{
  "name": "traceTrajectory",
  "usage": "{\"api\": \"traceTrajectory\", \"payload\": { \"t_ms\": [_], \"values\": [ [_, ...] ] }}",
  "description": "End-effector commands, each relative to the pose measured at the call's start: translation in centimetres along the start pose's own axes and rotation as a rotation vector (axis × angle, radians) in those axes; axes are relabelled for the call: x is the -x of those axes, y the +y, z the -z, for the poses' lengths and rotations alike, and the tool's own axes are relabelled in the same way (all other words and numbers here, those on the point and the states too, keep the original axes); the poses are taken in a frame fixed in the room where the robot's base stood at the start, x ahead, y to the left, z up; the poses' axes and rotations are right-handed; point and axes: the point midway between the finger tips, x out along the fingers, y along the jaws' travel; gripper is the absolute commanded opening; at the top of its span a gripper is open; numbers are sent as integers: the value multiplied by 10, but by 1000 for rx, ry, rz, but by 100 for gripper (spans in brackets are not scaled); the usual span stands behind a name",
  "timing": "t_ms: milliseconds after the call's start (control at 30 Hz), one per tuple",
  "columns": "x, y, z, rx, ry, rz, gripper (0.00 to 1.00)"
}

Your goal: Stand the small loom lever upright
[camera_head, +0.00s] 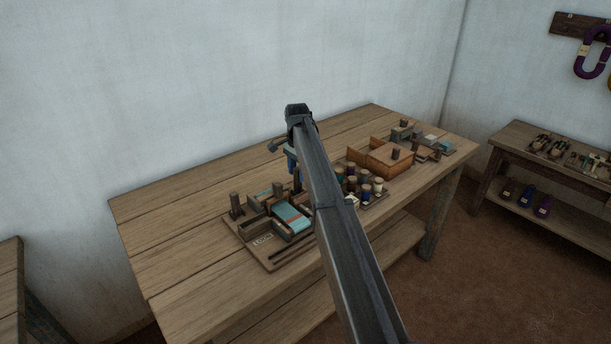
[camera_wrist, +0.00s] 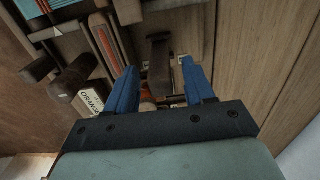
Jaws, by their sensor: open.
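The small loom stands on a wooden base (camera_head: 270,262) with a "LOOM" label and teal cloth (camera_head: 292,217), at the front left of the bench. My gripper (camera_head: 292,162) is over its back right part, partly hidden by my arm. In the wrist view, my gripper's blue fingers (camera_wrist: 158,68) are open. A dark brown bar with a wider end, seemingly the lever (camera_wrist: 158,55), shows between them with gaps on both sides. I cannot tell its exact tilt or whether the fingers are level with it. An orange piece (camera_wrist: 148,100) shows near its lower end.
Brown pegs (camera_wrist: 68,80) and an "ORANGE" label (camera_wrist: 92,100) lie left of the fingers. Thread spools (camera_head: 365,190), a wooden box (camera_head: 390,160) and another small set (camera_head: 430,142) stand to the right. The bench's left and back (camera_head: 170,215) are bare.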

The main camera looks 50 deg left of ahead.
Motion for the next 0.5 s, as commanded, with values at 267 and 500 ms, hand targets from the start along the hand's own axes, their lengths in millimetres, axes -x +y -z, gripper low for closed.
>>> {"api": "traceTrajectory", "payload": {
  "t_ms": [267,500],
  "values": [
    [20,0,0,0,1,1,53],
    [37,0,0,0,0,0,53]
  ]
}}
